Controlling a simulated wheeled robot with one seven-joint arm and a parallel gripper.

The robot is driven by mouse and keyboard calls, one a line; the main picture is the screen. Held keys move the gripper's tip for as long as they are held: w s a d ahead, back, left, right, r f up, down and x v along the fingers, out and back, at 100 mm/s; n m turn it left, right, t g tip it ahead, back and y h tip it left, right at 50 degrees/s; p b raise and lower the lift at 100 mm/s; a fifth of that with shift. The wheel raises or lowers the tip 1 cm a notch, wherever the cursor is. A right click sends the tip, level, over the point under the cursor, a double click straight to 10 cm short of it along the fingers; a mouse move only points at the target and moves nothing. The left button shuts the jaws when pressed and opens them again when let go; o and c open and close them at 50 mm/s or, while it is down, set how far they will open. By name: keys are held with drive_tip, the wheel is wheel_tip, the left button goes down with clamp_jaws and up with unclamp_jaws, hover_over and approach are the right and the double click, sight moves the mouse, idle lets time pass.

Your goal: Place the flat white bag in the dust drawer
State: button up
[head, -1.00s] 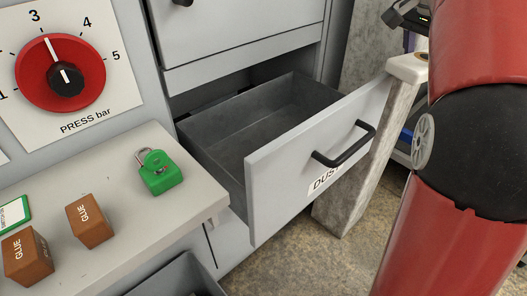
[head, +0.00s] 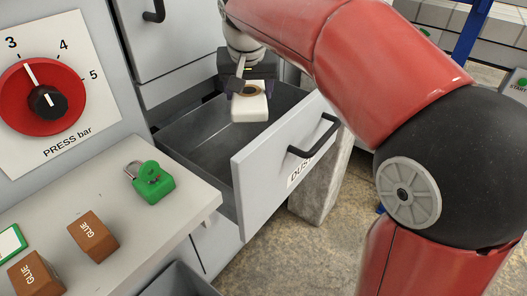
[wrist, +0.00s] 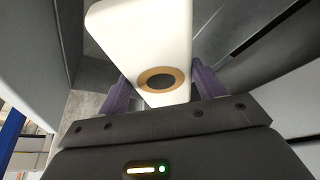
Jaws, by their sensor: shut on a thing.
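The flat white bag (head: 249,108) has a tan ring around a dark round hole at one end. It also fills the upper middle of the wrist view (wrist: 140,35). My gripper (head: 249,88) is shut on it, with a purple finger on each side of the ring end in the wrist view (wrist: 160,88). The bag hangs over the open dust drawer (head: 240,160), towards its back right part. The drawer floor that shows is bare grey. I cannot tell how far the bag is above the floor.
The drawer front with its black handle (head: 314,137) stands out from the cabinet. On the ledge (head: 130,225) at left lie a green padlock (head: 151,182) and brown glue boxes (head: 93,236). A red pressure dial (head: 42,97) is on the panel. Another drawer handle (head: 154,11) is above.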

drive_tip(key=shift+s+a+f+n, duration=0.2)
drive_tip(key=shift+a+f, duration=0.2)
drive_tip(key=shift+f, duration=0.05)
drive_tip(key=shift+s+a+f+n, duration=0.15)
drive_tip(key=shift+a+f+n, duration=0.05)
drive_tip(key=shift+a+f, duration=0.25)
wheel_tip(320, 180, down, 13)
drive_tip(key=shift+b, duration=0.85)
drive_tip(key=w, duration=0.4)
drive_tip(key=shift+a+f+p, duration=0.2)
drive_tip(key=shift+f+p, duration=0.15)
drive_tip(key=shift+f, duration=0.25)
drive_tip(key=o, duration=1)
drive_tip(key=shift+c, duration=0.2)
drive_tip(key=shift+r, duration=0.1)
